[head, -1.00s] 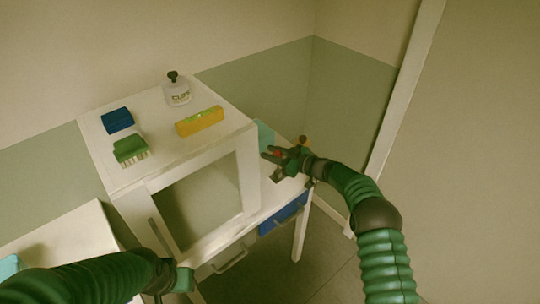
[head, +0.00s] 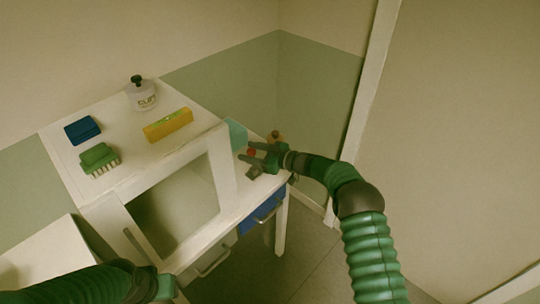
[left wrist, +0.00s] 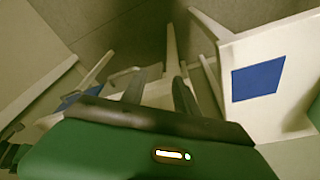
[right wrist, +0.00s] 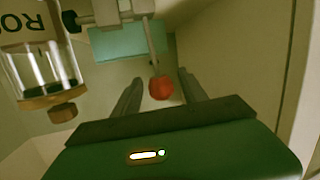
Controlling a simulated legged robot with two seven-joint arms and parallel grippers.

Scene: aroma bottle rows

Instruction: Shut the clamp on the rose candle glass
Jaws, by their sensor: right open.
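The rose candle glass (right wrist: 45,70) is at the left of the right wrist view, clear, with a label reading "RO" and a wooden end with a knob. Beside it is the metal clamp (right wrist: 118,10), whose rod ends in a red ball (right wrist: 161,88). The red ball also shows in the head view (head: 252,152). My right gripper (right wrist: 160,85) is open, with the red ball between or just beyond its fingertips; I cannot tell if they touch it. My left gripper (left wrist: 160,82) is open and empty, low at the left in the head view.
A white cabinet (head: 133,180) carries a blue block (head: 82,130), a green brush (head: 98,157), a yellow block (head: 168,125) and a labelled bottle (head: 142,95). A teal block (right wrist: 130,42) is behind the clamp. A wall and door frame stand at the right.

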